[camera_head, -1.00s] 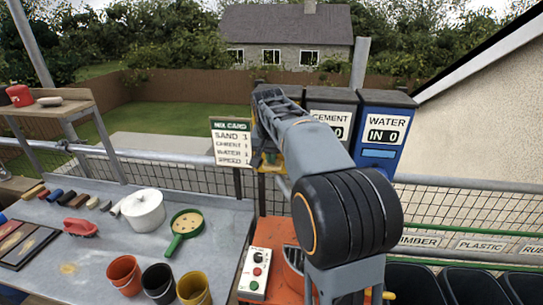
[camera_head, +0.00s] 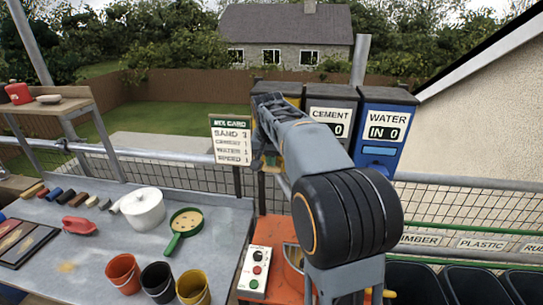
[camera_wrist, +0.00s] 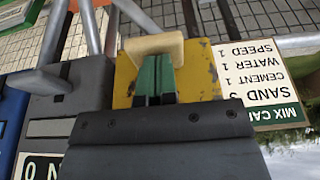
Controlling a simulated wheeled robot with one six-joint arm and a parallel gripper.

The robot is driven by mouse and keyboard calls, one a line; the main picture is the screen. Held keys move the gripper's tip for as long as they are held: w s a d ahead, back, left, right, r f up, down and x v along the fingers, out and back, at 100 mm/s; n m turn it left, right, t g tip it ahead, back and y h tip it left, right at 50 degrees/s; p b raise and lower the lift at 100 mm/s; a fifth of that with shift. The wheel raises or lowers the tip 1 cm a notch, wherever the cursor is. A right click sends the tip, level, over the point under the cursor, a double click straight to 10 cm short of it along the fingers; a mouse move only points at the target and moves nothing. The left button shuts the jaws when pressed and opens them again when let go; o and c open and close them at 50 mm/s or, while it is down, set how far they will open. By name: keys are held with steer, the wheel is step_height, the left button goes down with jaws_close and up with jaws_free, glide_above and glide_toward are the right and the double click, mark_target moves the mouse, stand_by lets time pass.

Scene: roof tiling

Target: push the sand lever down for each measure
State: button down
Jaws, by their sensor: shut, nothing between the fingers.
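The yellow sand dispenser (camera_head: 283,89) stands left of the cement one and is mostly hidden behind my arm in the head view. Its yellow front (camera_wrist: 203,72) shows in the wrist view, with a pale tan lever (camera_wrist: 150,45) across it. My gripper (camera_wrist: 154,62) is shut, its green fingertips together at the lever and overlapping it in the view. I cannot tell whether they touch. The sand counter is hidden. The mix card (camera_head: 231,141) lists sand, cement, water and speed; its sand figure looks like 3.
The grey cement dispenser (camera_head: 332,112) and blue water dispenser (camera_head: 385,130) stand to the right; water reads 0. A control box (camera_head: 255,272) with buttons sits on the orange mixer stand. The left bench holds buckets (camera_head: 123,273), a white pot (camera_head: 143,208) and a green sieve (camera_head: 186,221).

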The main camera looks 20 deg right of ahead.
step_height(320, 180, up, 3)
steer(key=shift+f+p, duration=0.15)
steer(key=shift+p, duration=0.55)
steer(key=v, duration=0.9)
steer(key=shift+s+r+b, duration=0.2)
steer(key=shift+r+b, duration=0.1)
steer(key=shift+b, duration=0.15)
steer(key=shift+a, duration=0.1)
step_height(320, 180, down, 8)
steer(key=s+a+n, duration=0.2)
steer(key=n, duration=0.1)
steer(key=s+a+f+n+t+y, duration=0.1)
steer(key=s+a+f+n, duration=0.1)
steer(key=s+f, duration=0.3)
steer(key=s+a+f+n+t, duration=0.1)
steer(key=s+a+f, duration=0.3)
steer(key=s, duration=0.8)
steer(key=shift+s+a+f+n+y, duration=0.4)
steer(key=shift+f, duration=0.4)
